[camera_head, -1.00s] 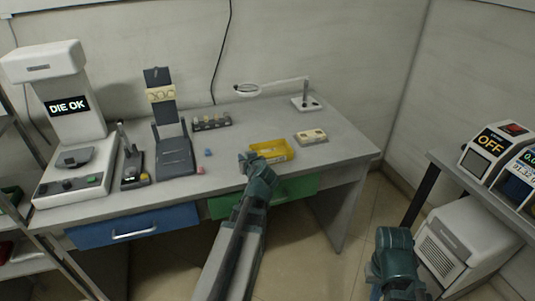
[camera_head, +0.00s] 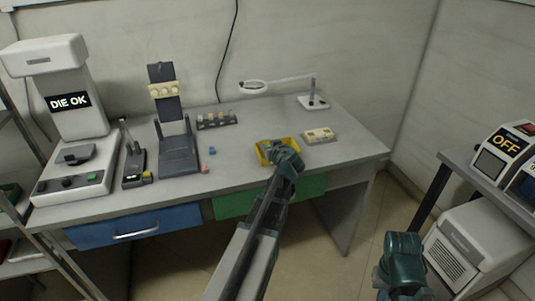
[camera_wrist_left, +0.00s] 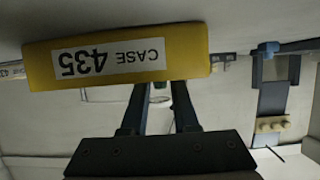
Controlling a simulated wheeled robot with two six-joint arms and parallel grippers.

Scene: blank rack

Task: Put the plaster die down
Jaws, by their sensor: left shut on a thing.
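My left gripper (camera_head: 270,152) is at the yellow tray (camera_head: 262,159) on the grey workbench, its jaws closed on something. The plaster die is not clearly visible; the gripper and the tray wall hide what is between the fingertips. In the left wrist view the tray (camera_wrist_left: 196,55) lies across the fingers, its label reading CASE 435 upside down. The gripper (camera_wrist_left: 158,98) has its two fingers running behind that wall, so their tips are hidden. Only a teal part of my right arm shows at the bottom of the head view; its fingers cannot be made out.
A pale box (camera_head: 320,135) sits right of the tray, below a magnifier lamp (camera_head: 313,102). A small rack (camera_head: 217,121), a blue piece (camera_head: 212,150) and a pink piece (camera_head: 205,168) are to the left. Further left stand a dark stand (camera_head: 178,155) and a DIE OK machine (camera_head: 80,125).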

